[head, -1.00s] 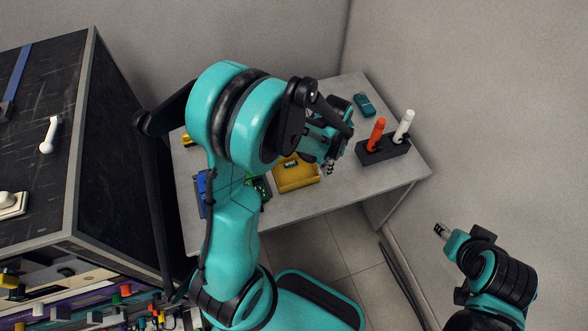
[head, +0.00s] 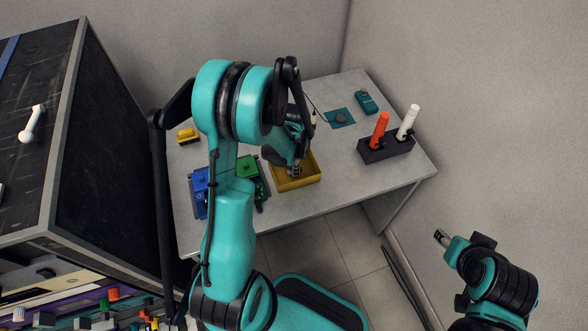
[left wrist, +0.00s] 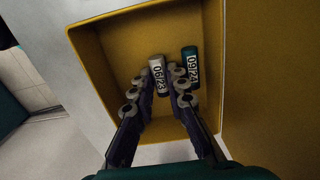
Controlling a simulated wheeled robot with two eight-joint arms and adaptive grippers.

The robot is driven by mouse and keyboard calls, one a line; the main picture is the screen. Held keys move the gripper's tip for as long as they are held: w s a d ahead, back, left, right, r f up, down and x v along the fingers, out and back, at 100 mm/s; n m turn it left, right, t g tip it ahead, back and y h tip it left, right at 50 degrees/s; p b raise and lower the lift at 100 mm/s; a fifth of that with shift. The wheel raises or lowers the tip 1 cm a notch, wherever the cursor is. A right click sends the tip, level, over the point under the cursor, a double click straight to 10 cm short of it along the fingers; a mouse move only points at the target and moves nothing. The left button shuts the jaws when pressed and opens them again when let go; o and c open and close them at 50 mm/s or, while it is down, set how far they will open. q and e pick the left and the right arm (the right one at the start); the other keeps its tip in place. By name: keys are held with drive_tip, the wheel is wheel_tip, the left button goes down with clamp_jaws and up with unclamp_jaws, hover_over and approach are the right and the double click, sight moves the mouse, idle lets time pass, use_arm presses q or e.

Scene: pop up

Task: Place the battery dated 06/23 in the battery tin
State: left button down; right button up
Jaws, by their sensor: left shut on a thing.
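The yellow battery tin (head: 310,181) stands on the grey table, open at the top. My left gripper (head: 296,170) is over the tin, pointing down. In the left wrist view my left gripper (left wrist: 160,92) is shut on a pale grey battery (left wrist: 158,75) whose label appears to read 06/23. The battery shows within the tin's walls; I cannot tell whether it touches the floor. A green battery (left wrist: 190,68), its label seeming to read 09/24, is in the tin just right of it. My right gripper (head: 441,237) is off the table at the right; its jaw state is unclear.
Blue (head: 201,184) and green (head: 248,167) boxes stand left of the tin. A black holder (head: 386,147) with an orange and a white stick stands at the right. A teal meter (head: 366,102) lies at the back. The table between tin and holder is clear.

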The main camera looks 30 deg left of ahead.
use_arm(q)
drive_tip(key=shift+f, duration=0.15)
drive_tip(key=c, duration=1.8)
unclamp_jaws()
